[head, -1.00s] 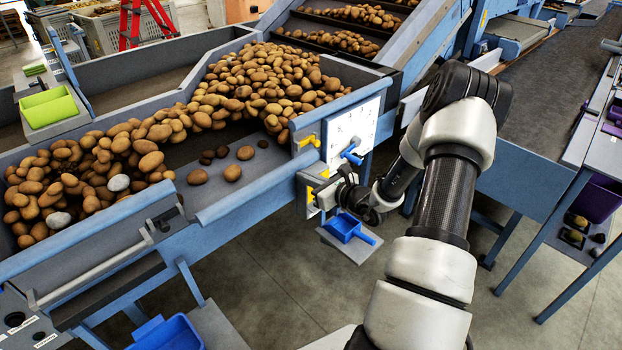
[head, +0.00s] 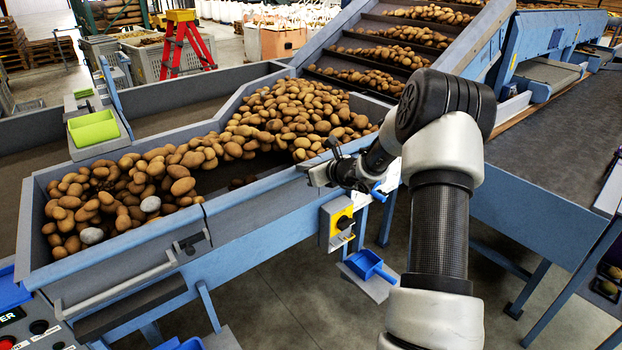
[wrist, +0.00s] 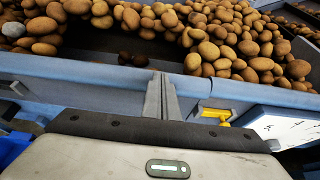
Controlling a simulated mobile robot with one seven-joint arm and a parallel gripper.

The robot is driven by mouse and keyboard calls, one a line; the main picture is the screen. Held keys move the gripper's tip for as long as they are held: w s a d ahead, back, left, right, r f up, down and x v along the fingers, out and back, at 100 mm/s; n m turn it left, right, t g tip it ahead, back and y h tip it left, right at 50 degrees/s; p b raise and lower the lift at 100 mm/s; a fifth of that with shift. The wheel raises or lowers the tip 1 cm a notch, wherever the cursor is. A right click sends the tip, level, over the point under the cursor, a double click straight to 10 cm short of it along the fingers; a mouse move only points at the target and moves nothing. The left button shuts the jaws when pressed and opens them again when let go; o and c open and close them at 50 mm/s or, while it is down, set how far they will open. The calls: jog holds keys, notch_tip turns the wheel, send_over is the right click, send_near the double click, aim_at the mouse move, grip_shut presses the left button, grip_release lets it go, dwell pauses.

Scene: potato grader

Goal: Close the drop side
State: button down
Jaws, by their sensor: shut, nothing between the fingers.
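The drop side (head: 255,203) is the long blue-grey panel in the hopper's front wall. It stands up, its top edge nearly in line with the wall on its left. In the wrist view its top rail (wrist: 85,72) crosses behind my fingers. My gripper (head: 303,167) is shut and empty at the panel's right end; its fingertips (wrist: 160,76) overlap the rail, and I cannot tell whether they touch it. A yellow catch (wrist: 215,114) sits on the wall just right of the fingers. Whether it holds the panel is unclear. My wrist hides this corner in the head view.
Potatoes (head: 180,172) lie heaped behind the panel. A white board (wrist: 285,126) is on the wall at right. Below my gripper are a yellow-faced switch box (head: 338,222) and a blue scoop (head: 368,265) on a small shelf. Floor in front is open.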

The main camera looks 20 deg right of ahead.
jog(key=shift+w+a+r, duration=0.1)
jog(key=shift+w+a, duration=0.05)
jog(key=shift+w, duration=0.3)
dwell(0.4)
